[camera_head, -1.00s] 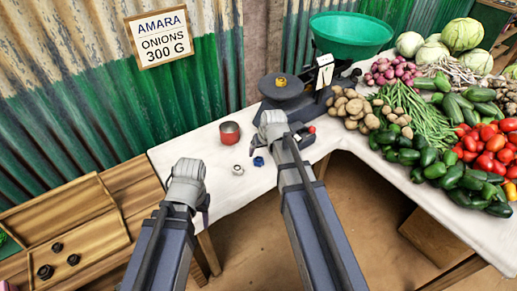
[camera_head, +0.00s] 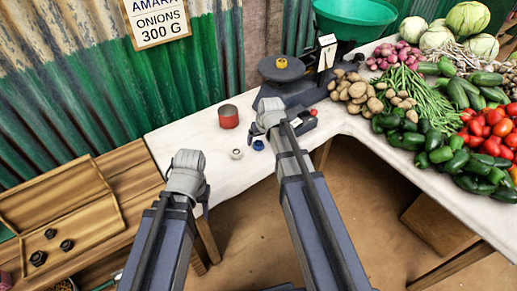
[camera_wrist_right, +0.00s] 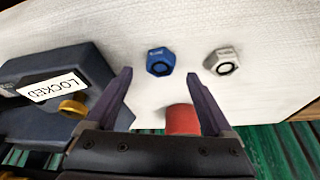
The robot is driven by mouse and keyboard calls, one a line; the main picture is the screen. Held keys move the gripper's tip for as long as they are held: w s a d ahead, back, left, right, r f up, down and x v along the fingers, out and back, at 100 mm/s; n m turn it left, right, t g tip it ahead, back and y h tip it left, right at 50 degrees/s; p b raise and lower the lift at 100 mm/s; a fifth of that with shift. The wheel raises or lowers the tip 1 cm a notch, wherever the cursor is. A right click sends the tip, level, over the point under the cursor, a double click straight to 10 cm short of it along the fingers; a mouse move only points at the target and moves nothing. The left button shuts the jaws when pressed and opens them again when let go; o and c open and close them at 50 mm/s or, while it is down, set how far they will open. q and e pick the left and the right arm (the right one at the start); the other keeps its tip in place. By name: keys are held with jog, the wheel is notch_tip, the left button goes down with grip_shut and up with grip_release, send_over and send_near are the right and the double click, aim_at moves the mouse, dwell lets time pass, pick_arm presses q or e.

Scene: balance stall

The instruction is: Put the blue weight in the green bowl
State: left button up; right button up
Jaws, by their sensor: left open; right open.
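The blue weight (camera_head: 258,145) stands on the white table, just left of my right gripper (camera_head: 268,117). In the right wrist view the blue weight (camera_wrist_right: 160,62) lies beyond and between the open, empty fingers of my right gripper (camera_wrist_right: 157,85). The green bowl (camera_head: 354,22) sits on top of the scale at the back, its upper part cut off by the picture edge. My left gripper (camera_head: 190,172) is at the table's front left edge, its fingers largely hidden from the head camera.
A silver weight (camera_head: 236,154) is beside the blue one. A red tin (camera_head: 229,116) stands behind them. The scale (camera_head: 292,90) carries a "LOCKED" tag (camera_wrist_right: 52,87). Vegetables fill the right side. A wooden box (camera_head: 62,215) with dark weights is at left.

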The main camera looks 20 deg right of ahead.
aim_at(259, 143)
jog(key=b+x, duration=0.2)
jog(key=x, duration=0.1)
jog(key=shift+f, duration=0.15)
pick_arm(q)
notch_tip(259, 143, down, 3)
jog(key=shift+r, duration=0.1)
pick_arm(e)
grip_shut()
dwell(0.4)
